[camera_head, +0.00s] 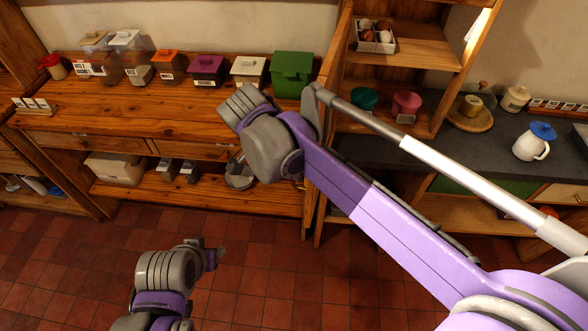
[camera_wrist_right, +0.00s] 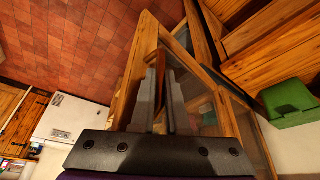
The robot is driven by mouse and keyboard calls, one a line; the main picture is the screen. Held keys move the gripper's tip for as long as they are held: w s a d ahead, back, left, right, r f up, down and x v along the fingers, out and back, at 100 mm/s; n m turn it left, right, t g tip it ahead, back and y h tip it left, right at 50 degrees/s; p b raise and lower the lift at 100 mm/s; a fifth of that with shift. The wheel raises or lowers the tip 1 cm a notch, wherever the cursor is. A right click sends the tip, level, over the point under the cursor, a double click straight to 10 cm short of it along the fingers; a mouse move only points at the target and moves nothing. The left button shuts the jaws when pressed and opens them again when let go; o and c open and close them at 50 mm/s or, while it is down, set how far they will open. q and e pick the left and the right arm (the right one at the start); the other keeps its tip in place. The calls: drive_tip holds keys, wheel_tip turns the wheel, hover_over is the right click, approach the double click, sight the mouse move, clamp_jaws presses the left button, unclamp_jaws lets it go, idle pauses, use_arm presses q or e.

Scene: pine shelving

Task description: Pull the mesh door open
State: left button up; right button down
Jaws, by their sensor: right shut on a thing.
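The mesh door (camera_wrist_right: 134,72) fills the middle of the right wrist view, a pale wooden frame with grey see-through panels. A narrow wooden piece, seemingly its handle, stands between the two grey fingers of my right gripper (camera_wrist_right: 164,105), which is shut on it. In the head view my right arm's wrist hides this gripper, and I cannot clearly pick out the door or how far it stands open. My left gripper (camera_head: 214,256) is low over the tiled floor, apart from the furniture; its finger opening is not clear.
A wooden counter with lidded boxes, including a green one (camera_head: 292,72), stands at the back left. Pine shelves with an egg tray (camera_head: 374,38) and bowls are at the upper right. A dark counter (camera_head: 485,150) holds a white jug (camera_head: 531,145). The red floor in front is clear.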

idle(0.4)
drive_tip(key=c, duration=0.9)
unclamp_jaws()
drive_tip(key=v, duration=1)
drive_tip(key=shift+a+r, duration=0.1)
drive_tip(key=shift+r, duration=0.3)
